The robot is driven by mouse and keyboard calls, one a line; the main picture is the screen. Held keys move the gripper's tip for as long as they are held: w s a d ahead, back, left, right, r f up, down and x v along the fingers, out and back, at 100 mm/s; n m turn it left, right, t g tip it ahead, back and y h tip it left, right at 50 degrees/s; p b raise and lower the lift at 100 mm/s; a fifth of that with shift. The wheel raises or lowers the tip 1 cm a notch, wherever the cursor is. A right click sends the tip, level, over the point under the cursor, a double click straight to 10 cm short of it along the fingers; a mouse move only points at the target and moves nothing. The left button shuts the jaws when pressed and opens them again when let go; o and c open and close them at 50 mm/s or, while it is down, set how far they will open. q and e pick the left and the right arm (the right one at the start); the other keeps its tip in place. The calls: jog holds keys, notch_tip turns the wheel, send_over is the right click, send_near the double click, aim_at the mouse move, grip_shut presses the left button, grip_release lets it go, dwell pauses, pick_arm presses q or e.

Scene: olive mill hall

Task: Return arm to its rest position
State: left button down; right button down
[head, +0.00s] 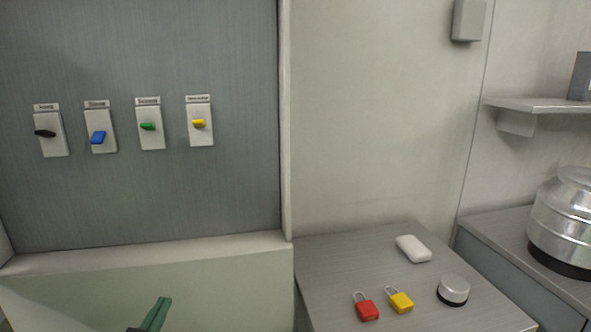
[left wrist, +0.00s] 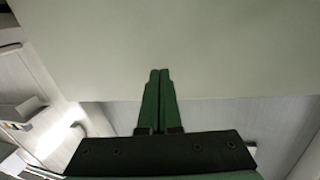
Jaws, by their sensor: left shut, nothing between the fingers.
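My left gripper (head: 160,308) shows at the bottom of the head view, in front of the pale lower panel. Its green fingers are together and empty. In the left wrist view the same gripper (left wrist: 160,72) is shut with nothing between the fingers, against a plain pale surface. My right gripper is in neither view.
A grey panel carries four switches: black (head: 45,133), blue (head: 98,138), green (head: 148,126) and yellow (head: 199,123). A table (head: 340,265) holds a red padlock (head: 367,309), a yellow padlock (head: 401,302), a white block (head: 413,248) and a silver knob (head: 453,289).

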pick_arm(q)
jog(key=s+d+f+g+h+p, duration=0.1)
jog(key=s+d+f+g, duration=0.3)
jog(key=s+f, duration=0.7)
jog(key=s+d+f+m+g+h+p, duration=0.1)
jog(key=s+d+f+g, duration=0.3)
jog(key=s+f, duration=0.8)
notch_tip(320, 180, down, 4)
jog(key=shift+s+d+r+p, duration=0.2)
jog(key=shift+d+r+p, duration=0.1)
jog(key=shift+p, duration=0.4)
jog(key=shift+a, duration=0.1)
dwell(2.6)
